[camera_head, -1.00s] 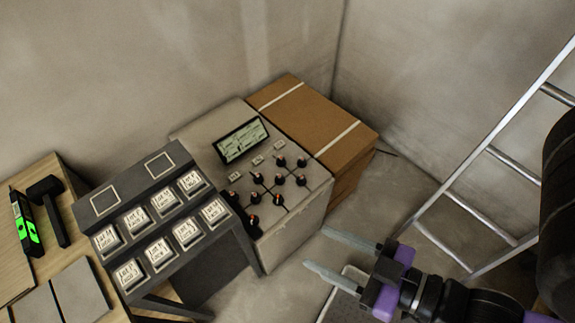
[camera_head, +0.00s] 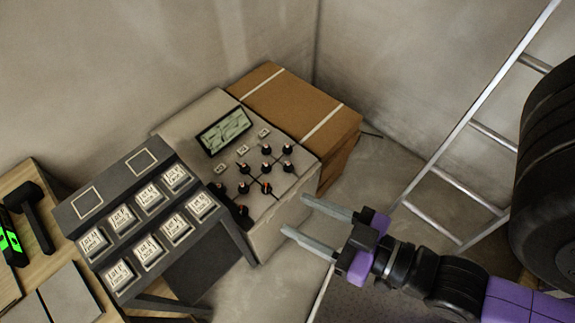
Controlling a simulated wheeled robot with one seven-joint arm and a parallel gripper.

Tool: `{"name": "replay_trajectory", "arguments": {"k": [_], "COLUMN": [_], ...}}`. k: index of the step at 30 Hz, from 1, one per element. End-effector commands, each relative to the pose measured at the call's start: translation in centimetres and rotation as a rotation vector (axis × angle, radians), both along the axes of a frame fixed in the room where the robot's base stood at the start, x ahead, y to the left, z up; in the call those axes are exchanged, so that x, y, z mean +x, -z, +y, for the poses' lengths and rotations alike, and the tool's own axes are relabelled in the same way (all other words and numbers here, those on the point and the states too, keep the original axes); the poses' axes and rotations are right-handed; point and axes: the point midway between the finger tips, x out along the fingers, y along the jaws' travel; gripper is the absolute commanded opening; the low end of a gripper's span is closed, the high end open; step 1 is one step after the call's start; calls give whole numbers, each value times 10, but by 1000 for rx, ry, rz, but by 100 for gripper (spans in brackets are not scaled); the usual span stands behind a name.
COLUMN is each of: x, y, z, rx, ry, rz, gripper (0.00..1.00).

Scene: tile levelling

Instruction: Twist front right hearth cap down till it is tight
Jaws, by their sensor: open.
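Several black caps with orange marks (camera_head: 266,187) stand in a cluster on the sloping top of a pale box (camera_head: 285,205), joined by dark seam lines. The labels are too small to read, so I cannot tell for sure which cap is the front right hearth one. How far down each cap sits is also too small to tell. My gripper (camera_head: 296,215) reaches in from the right. Its two long grey fingers are apart and empty, pointing left towards the box's right side. They touch no cap that I can see.
A dark rack of labelled square tiles (camera_head: 149,252) stands left of the box. A cardboard carton (camera_head: 290,100) is behind it. A metal ladder (camera_head: 470,125) leans at the right. A wooden table (camera_head: 60,255) with a black mallet (camera_head: 35,220) is at the left.

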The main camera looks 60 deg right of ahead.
Motion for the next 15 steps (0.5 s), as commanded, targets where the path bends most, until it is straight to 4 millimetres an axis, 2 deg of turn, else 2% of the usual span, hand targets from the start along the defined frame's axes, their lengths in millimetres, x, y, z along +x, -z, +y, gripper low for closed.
{"name": "replay_trajectory", "arguments": {"k": [1, 5, 11, 15], "x": [16, 56, 117, 162], "y": [6, 21, 68, 106], "z": [-7, -27, -68, -104], "rx": [-1, -2, -54, -123], "ry": [33, 111, 209, 259], "rz": [-46, -125, -112, -43], "gripper": [50, 50, 50, 50]}}
